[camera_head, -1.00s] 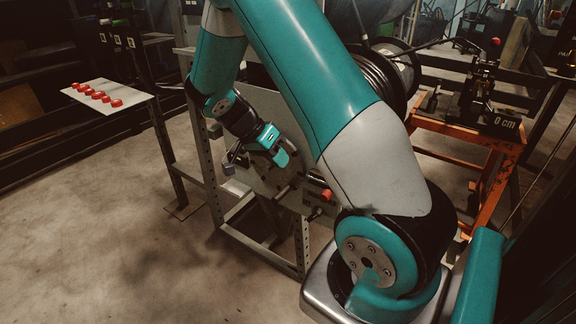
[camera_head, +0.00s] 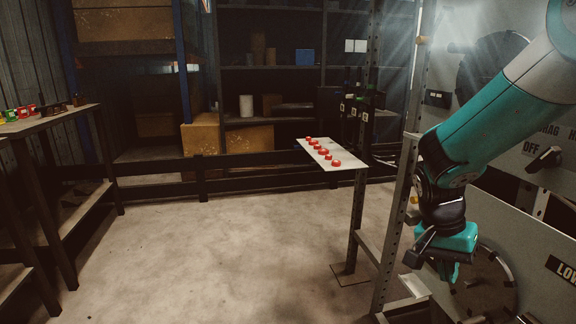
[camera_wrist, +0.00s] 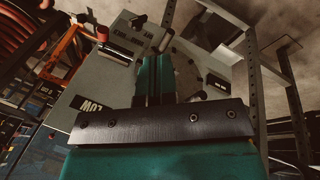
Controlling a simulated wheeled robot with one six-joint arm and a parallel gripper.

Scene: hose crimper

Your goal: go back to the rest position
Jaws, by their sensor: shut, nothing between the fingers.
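My gripper (camera_head: 450,272) hangs at the right of the head view, below my teal and grey arm. It points down, in front of the grey machine panel (camera_head: 530,245). In the wrist view my gripper (camera_wrist: 154,62) shows as teal fingers held together with nothing between them. Behind the fingers the same grey panel (camera_wrist: 100,82) fills the middle, with labels and a dark lever. I cannot tell how far the gripper is from the panel.
A small table (camera_head: 347,166) with several red buttons stands left of my arm. A metal post (camera_head: 398,215) rises close beside my gripper. A bench (camera_head: 45,122) with small red and green items is at far left. Shelves (camera_head: 285,70) line the back. The concrete floor (camera_head: 215,250) is clear.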

